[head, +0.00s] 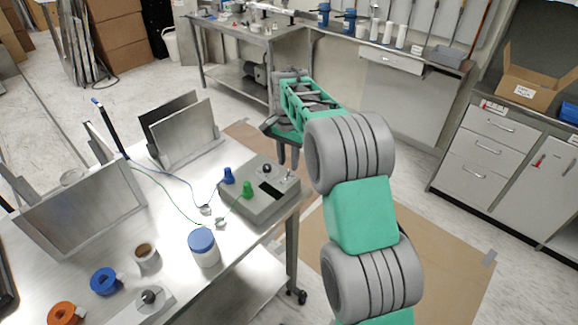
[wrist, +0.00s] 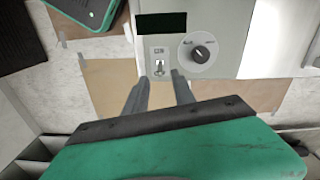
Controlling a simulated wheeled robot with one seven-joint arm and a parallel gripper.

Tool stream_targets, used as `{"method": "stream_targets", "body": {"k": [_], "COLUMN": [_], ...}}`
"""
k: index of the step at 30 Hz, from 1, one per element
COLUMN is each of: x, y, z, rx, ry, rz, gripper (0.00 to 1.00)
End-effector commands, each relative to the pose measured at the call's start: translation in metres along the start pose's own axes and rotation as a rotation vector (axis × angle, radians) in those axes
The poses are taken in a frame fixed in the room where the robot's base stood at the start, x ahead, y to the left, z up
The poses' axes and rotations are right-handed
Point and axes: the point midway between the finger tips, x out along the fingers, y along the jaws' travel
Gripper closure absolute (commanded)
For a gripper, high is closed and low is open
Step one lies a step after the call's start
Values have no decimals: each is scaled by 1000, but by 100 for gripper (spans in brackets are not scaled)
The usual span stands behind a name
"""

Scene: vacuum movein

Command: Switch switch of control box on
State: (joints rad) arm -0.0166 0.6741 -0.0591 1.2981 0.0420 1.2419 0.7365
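The grey control box (head: 262,208) sits at the right end of the metal table, with a dark display, a black knob and blue and green plugs on top. In the wrist view the control box (wrist: 226,30) fills the top middle. Its small toggle switch (wrist: 159,66) is below the display, left of the knob (wrist: 200,54); I cannot tell its position for sure. My gripper (head: 288,160) hangs beside the box's right end. In the wrist view my gripper (wrist: 160,78) has its fingers apart and empty, with the tips just below the switch, not visibly touching it.
Blue and green wires run left from the box across the table (head: 95,240). A white jar with a blue lid (head: 203,247), a brown-filled cup (head: 146,256) and upright metal plates (head: 185,135) stand there. Drawers (head: 495,145) stand at the right. Floor is open beyond the table.

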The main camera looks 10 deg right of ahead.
Motion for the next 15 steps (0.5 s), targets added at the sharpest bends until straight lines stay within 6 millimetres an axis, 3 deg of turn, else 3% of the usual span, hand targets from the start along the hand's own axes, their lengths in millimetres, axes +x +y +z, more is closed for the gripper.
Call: {"method": "stream_targets", "body": {"k": [6, 15], "x": [31, 37], "y": [0, 0], "z": [0, 0], "rx": [-1, -1], "ry": [-1, 0], "rz": [0, -1], "gripper": [69, 70]}}
